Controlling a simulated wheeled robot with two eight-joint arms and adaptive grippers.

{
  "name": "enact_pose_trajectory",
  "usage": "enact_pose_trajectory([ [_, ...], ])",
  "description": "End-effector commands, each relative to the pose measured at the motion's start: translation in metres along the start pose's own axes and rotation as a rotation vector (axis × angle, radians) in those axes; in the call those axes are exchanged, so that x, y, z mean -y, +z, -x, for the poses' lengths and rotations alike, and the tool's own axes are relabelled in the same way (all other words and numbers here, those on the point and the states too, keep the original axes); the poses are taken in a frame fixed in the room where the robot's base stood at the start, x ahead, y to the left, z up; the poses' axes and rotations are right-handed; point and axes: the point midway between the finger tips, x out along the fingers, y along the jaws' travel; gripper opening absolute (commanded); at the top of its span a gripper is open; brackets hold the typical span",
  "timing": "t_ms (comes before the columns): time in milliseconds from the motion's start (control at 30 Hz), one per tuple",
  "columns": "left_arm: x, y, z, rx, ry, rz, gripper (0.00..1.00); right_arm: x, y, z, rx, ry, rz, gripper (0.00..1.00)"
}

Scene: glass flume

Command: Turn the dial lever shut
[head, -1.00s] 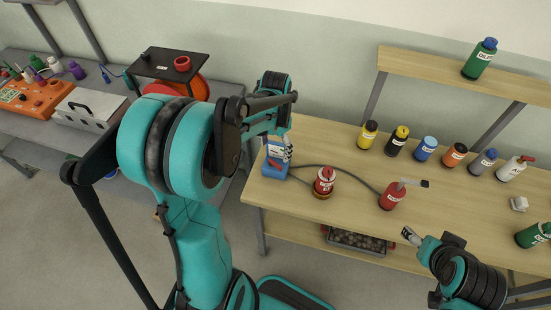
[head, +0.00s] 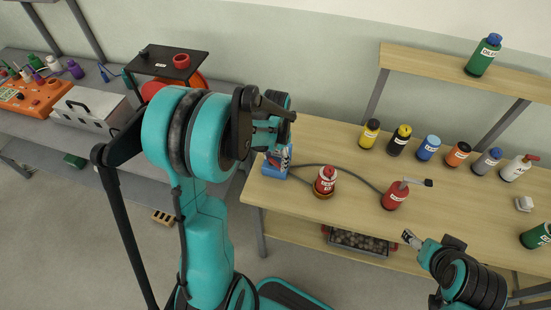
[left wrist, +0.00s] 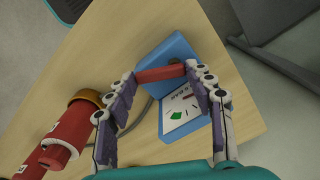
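The blue dial box (head: 275,168) stands at the left end of the wooden table and is partly covered by my left arm in the head view. In the left wrist view the dial box (left wrist: 172,52) shows a white label with a green mark. The red dial lever (left wrist: 160,74) lies across its face. My left gripper (left wrist: 165,85) is open, with one finger by each end of the lever; I cannot tell whether they touch it. My right gripper (head: 408,238) is over the table's front edge, away from the box, too small to read.
A red bottle (head: 325,181) stands right of the box, with another red bottle (head: 394,196) farther right and a dark hose behind. Several coloured bottles line the back of the table (head: 460,215). The table's middle is mostly clear.

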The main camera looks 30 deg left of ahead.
Motion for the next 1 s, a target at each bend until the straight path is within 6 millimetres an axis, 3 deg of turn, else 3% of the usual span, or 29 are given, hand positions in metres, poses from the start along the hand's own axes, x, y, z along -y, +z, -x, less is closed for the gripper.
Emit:
enact_pose_trajectory([
  [233,0.0002,-0.0013,-0.0006,0.0,-0.001,0.064,0.24,0.0,0.001,-0.0014,0.0,0.0,0.0,0.69],
  [600,0.0023,-0.0088,-0.0005,0.0,-0.001,0.461,0.24,0.0,0.0041,-0.0056,0.0,0.0,0.0,0.69],
  [967,0.0025,-0.0094,-0.0001,0.0,0.0,0.5,0.24,0.0,0.004,-0.0056,0.0,0.0,0.0,0.69],
  [1000,0.0025,-0.0094,-0.0001,0.0,0.0,0.5,0.58,0.0,0.004,-0.0056,0.0,0.0,0.0,0.69],
])
